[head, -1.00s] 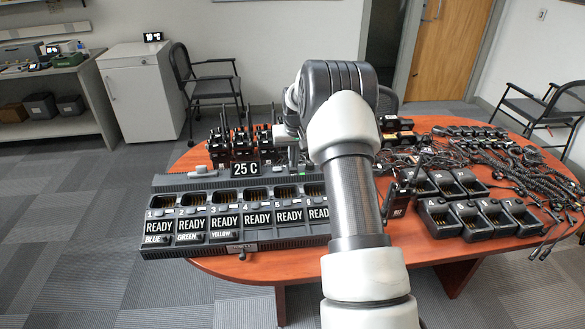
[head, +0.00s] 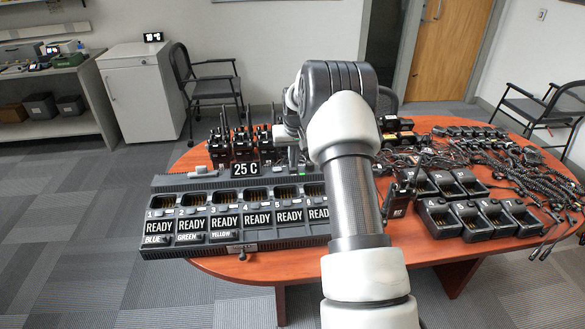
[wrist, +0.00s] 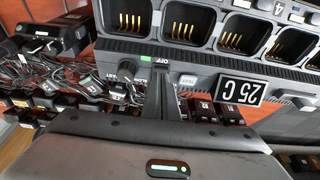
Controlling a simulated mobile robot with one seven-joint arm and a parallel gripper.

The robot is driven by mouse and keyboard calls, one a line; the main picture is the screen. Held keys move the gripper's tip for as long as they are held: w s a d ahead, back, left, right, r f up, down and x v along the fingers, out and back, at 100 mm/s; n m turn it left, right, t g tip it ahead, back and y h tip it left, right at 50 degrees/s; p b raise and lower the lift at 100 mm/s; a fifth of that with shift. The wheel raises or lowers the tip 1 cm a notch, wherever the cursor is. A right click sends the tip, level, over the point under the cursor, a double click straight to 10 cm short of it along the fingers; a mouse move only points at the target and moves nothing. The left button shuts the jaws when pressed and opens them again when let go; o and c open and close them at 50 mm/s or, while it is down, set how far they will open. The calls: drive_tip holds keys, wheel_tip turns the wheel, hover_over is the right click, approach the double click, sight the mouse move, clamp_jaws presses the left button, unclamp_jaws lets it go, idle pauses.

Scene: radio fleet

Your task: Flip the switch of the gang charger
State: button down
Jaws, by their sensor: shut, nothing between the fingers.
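The gang charger (head: 180,184) is a long dark grey unit on the table, with a row of pockets and READY displays. In the wrist view its back edge (wrist: 220,66) runs across the upper part. An OFF label (wrist: 160,58) and a green patch (wrist: 146,58) mark the switch area. The switch itself is mostly hidden by the fingertips. My gripper (wrist: 162,72) is shut and empty, its tips at the switch area; I cannot tell whether they touch. In the head view my gripper (head: 292,160) is partly hidden behind my arm, at the charger's back edge.
A 25 C display (head: 245,169) stands close left of my gripper. Radios (head: 228,145) stand behind the charger. Small single chargers (head: 470,216) and tangled cables (head: 520,170) cover the right side of the wooden table (head: 300,266).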

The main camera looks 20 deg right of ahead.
drive_tip(key=shift+f+b, duration=0.4)
drive_tip(key=shift+f, duration=0.25)
idle(0.8)
drive_tip(key=shift+r, duration=0.15)
wheel_tip(320, 180, up, 7)
drive_tip(key=p, duration=0.4)
idle(0.3)
